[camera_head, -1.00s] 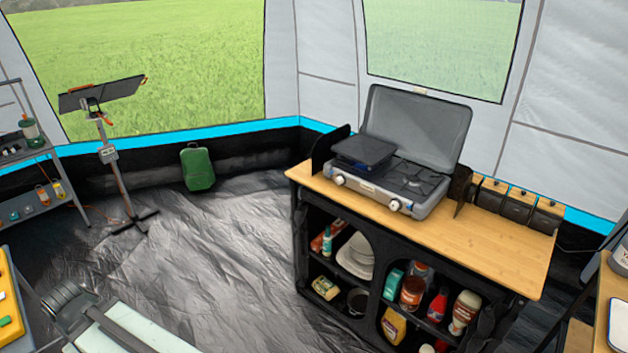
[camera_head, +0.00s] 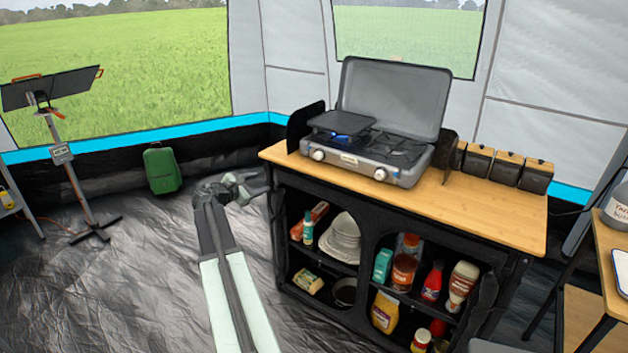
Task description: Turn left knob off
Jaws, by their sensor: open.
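The camping stove (camera_head: 362,158) stands on the wooden counter with its grey lid raised. Its left knob (camera_head: 319,155) is a pale round knob at the left of the front panel, and its right knob (camera_head: 380,174) is farther right. A blue flame (camera_head: 338,138) shows under the dark griddle (camera_head: 342,123) on the left burner. My gripper (camera_head: 240,188) is open and empty. In the picture it is left of the counter and lower than the left knob, clear of the stove. The knob's exact angle is too small to tell.
The counter (camera_head: 470,205) has clear wood at right and front, with dark canisters (camera_head: 506,168) behind. Shelves below hold bottles and dishes. A green case (camera_head: 162,170) and a stand (camera_head: 62,152) are at left.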

